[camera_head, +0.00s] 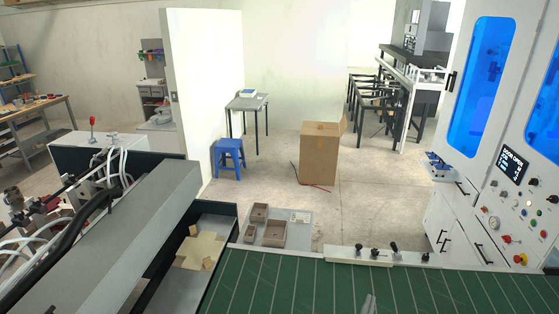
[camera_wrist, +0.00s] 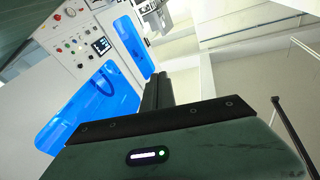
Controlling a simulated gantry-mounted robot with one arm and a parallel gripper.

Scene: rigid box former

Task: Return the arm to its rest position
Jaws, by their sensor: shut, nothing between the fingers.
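My gripper (camera_wrist: 159,78) shows in the wrist view, with its two dark fingers together and nothing between them. The fingers point away past a dark green housing with a lit display (camera_wrist: 148,155). The wrist view is tilted, and the machine with blue windows (camera_wrist: 90,105) lies beyond the fingers at the left. The gripper touches nothing that I can see. In the head view a small grey piece (camera_head: 369,304) shows at the bottom edge over the green belt (camera_head: 290,285); I cannot tell whether it is part of my arm.
A control panel (camera_head: 513,160) with buttons stands at the right. Small trays (camera_head: 272,234) lie beyond the belt. A flat cardboard blank (camera_head: 200,250) lies left of them. A large carton (camera_head: 319,155) and a blue stool (camera_head: 229,155) stand on the floor. Most of the visible belt is bare.

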